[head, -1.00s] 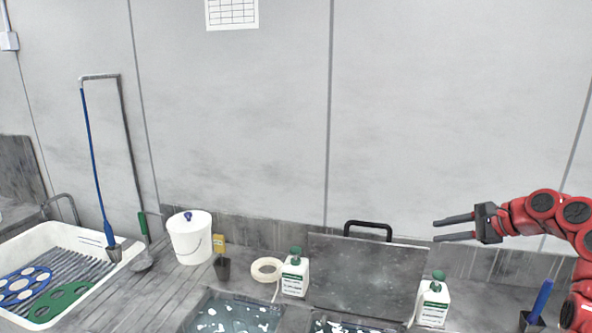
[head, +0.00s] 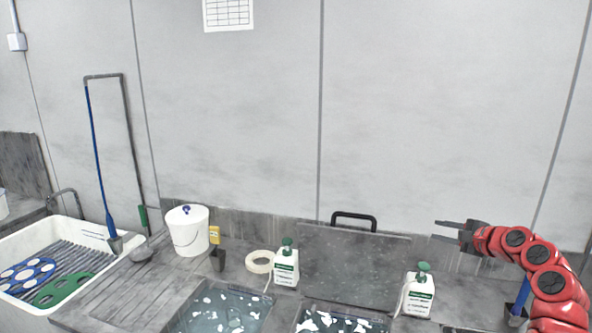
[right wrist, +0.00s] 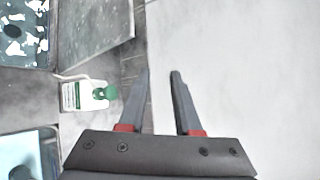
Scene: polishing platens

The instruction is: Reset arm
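My right gripper (head: 447,231) is at the right of the head view, in front of the wall and above the right pump bottle. Its dark fingers point left, and the red arm comes in from the right. In the right wrist view the two fingers (right wrist: 161,88) stand apart with nothing between them. My left gripper is not in view.
Below are two pump bottles (head: 286,266) (head: 419,294), a grey lid with a black handle (head: 354,220), a tape roll (head: 260,262) and a white bucket (head: 187,231). A white sink (head: 85,232) holding blue and green discs stands left.

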